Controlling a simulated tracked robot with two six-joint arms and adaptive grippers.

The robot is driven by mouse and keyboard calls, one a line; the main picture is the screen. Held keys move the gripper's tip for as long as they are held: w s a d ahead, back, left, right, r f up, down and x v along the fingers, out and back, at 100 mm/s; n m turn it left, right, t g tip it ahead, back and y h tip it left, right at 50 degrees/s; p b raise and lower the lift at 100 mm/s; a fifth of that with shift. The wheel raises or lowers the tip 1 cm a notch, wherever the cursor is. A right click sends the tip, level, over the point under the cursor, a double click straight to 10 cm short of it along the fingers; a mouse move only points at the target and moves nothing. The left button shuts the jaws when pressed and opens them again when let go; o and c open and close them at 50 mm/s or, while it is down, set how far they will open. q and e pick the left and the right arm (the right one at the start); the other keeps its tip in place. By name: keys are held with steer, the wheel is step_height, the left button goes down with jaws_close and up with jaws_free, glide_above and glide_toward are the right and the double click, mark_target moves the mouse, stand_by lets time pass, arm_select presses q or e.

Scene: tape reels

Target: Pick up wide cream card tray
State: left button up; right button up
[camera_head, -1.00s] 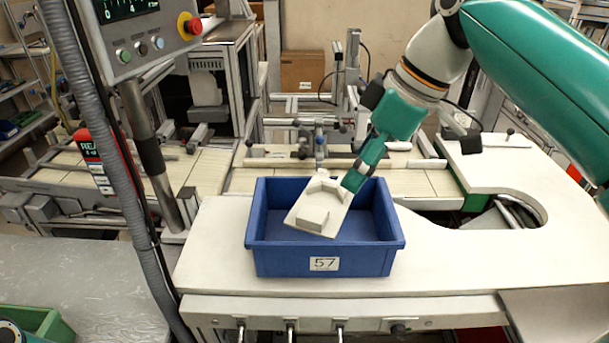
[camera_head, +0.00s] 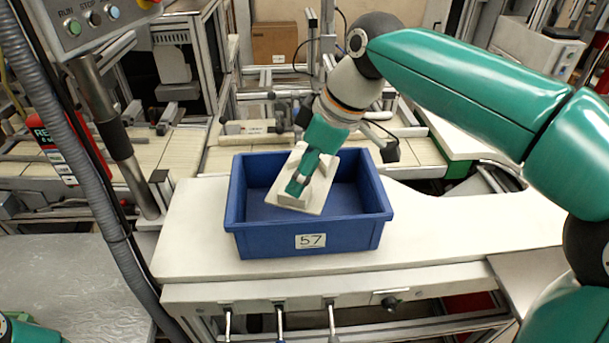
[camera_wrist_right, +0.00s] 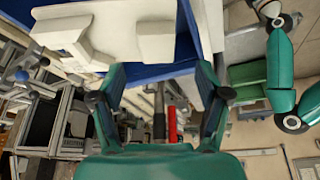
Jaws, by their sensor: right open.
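The wide cream card tray (camera_head: 309,203) sits tilted inside the blue bin labelled 57 (camera_head: 306,240). My right gripper (camera_head: 294,187) is over the tray in the head view and hides much of its middle. In the right wrist view, the open fingers of my right gripper (camera_wrist_right: 160,96) have nothing between them. The cream tray (camera_wrist_right: 110,30) shows beyond them at the top, with its raised blocks. I cannot tell whether a finger touches it.
The blue bin stands on a pale worktop (camera_head: 200,225), with free room to its left and right. A grey ribbed hose (camera_head: 95,190) and post rise on the left. Conveyor equipment stands behind the bin. A cardboard box (camera_head: 275,42) is at the back.

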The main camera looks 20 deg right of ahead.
steer(key=shift+d+x, duration=0.2)
steer(key=shift+x, duration=1.15)
steer(key=shift+d+x, duration=0.2)
steer(key=shift+x, duration=1.15)
steer(key=shift+f, duration=0.1)
steer(key=shift+c, duration=0.4)
steer(key=c, duration=1.3)
